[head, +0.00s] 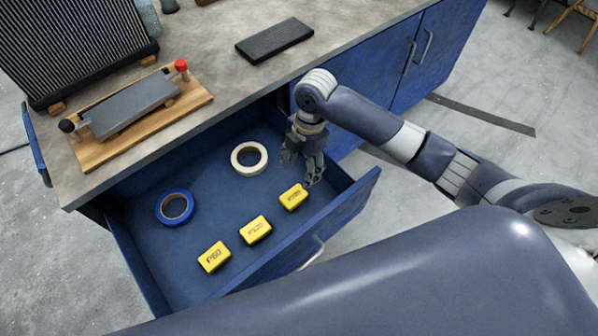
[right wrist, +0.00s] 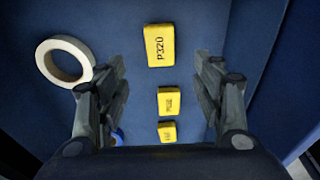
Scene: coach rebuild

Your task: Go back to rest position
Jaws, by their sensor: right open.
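My right gripper (head: 303,165) is open and empty over the right end of the open blue drawer (head: 182,284). It is just above the nearest yellow block (head: 293,197). In the right wrist view the two fingers (right wrist: 158,98) stand apart, and that block, marked P320 (right wrist: 160,45), lies beyond them on the drawer floor. A middle yellow block (head: 255,230) and another marked P80 (head: 214,257) lie in a row with it, apart from each other. My left gripper is not in the head view.
A white tape roll (head: 249,158) and a blue tape roll (head: 175,207) lie in the drawer. The drawer front (head: 335,226) stands out below the worktop (head: 225,62). A wooden board with a grey plate (head: 135,105) and a black block (head: 274,40) are on the worktop.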

